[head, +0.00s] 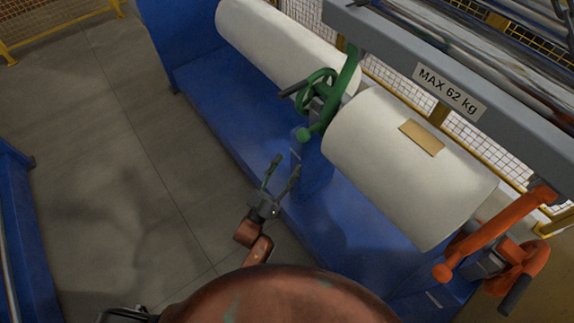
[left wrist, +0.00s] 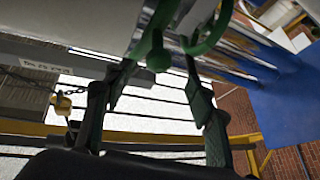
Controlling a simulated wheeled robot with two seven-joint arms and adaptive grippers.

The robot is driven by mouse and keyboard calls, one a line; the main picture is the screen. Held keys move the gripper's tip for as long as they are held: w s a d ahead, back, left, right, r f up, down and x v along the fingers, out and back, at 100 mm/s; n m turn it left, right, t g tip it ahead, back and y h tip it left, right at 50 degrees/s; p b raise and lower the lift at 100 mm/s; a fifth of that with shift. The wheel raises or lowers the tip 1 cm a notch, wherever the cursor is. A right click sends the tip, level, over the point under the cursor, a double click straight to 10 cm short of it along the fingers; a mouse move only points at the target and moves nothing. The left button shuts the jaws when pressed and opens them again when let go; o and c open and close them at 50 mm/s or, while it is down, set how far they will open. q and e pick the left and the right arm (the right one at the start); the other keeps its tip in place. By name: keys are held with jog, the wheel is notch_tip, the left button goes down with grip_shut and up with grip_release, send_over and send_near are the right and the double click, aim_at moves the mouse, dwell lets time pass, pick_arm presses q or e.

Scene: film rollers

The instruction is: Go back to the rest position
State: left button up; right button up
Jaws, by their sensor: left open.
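My left gripper (head: 287,165) is open and empty in the head view. Its two fingers point up the picture, beside the blue stand and below the green handwheel (head: 318,88) and green lever (head: 345,85). In the left wrist view its dark fingers (left wrist: 158,75) are spread apart, with the green lever's round knob (left wrist: 158,58) in view beyond them. Whether the fingers touch anything there cannot be told, but nothing is held between them.
Two white film rolls (head: 280,45) (head: 400,165) lie over the blue base (head: 225,115). A grey beam (head: 390,50) runs above them. An orange lever and handwheel (head: 515,265) stand at the right. Grey floor (head: 100,190) at the left is clear.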

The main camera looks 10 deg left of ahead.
dwell(0.3)
